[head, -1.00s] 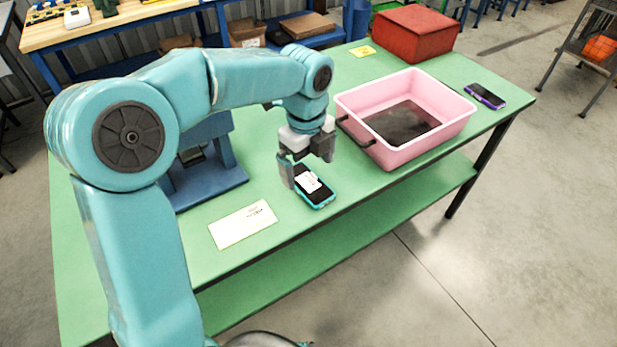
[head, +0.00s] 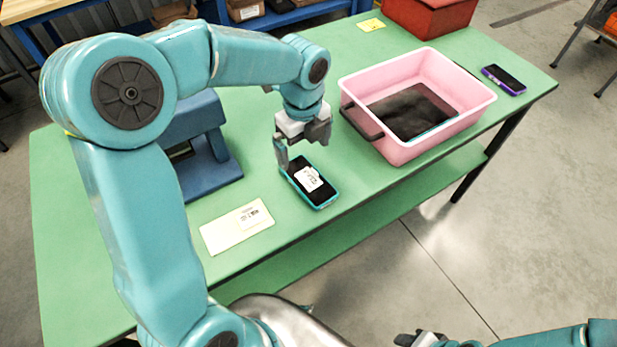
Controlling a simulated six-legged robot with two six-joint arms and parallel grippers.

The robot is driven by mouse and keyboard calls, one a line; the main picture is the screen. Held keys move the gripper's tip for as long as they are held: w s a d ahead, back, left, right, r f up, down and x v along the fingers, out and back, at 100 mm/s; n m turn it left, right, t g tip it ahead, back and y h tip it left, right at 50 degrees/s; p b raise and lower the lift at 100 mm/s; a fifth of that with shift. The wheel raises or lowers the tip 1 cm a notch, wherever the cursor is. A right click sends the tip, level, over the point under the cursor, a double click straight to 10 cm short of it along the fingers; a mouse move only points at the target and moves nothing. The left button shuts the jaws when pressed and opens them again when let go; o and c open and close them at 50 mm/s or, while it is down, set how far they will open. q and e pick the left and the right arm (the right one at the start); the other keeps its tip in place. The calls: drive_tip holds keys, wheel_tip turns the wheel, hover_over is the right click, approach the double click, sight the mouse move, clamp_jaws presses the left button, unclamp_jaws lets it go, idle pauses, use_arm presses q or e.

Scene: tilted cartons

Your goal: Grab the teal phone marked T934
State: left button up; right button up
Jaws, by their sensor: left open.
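A phone in a teal case (head: 325,197) lies on the green table, dark face up, with a white label whose marking is too small to read surely. My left gripper (head: 299,152) is open, its jaws pointing down just behind the phone. One finger overlaps the phone's far-left corner in the picture; I cannot tell whether it touches. Nothing is held between the fingers. My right gripper (head: 420,338) shows only partly at the bottom edge, away from the table, its jaws unclear.
A pink tub (head: 402,152) with a dark bottom stands right of the phone. A purple-cased phone (head: 504,80) lies beyond it. A blue stand (head: 205,170) and a pale card (head: 225,232) are at left. A red box (head: 430,15) stands at the far end of the green table (head: 75,250).

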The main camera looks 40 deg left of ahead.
sight(306, 176)
use_arm(q)
drive_tip(key=f, duration=0.3)
drive_tip(key=shift+w+a+f, duration=0.1)
drive_tip(key=shift+w+f, duration=0.1)
drive_tip(key=shift+f, duration=0.1)
drive_tip(key=shift+s+d+f, duration=0.2)
drive_tip(key=shift+d+f, duration=0.05)
drive_tip(key=shift+f, duration=0.15)
wheel_tip(306, 176, down, 5)
drive_tip(key=shift+w, duration=0.15)
drive_tip(key=c, duration=1)
drive_tip(key=shift+c, duration=0.7)
drive_tip(key=shift+r, duration=0.1)
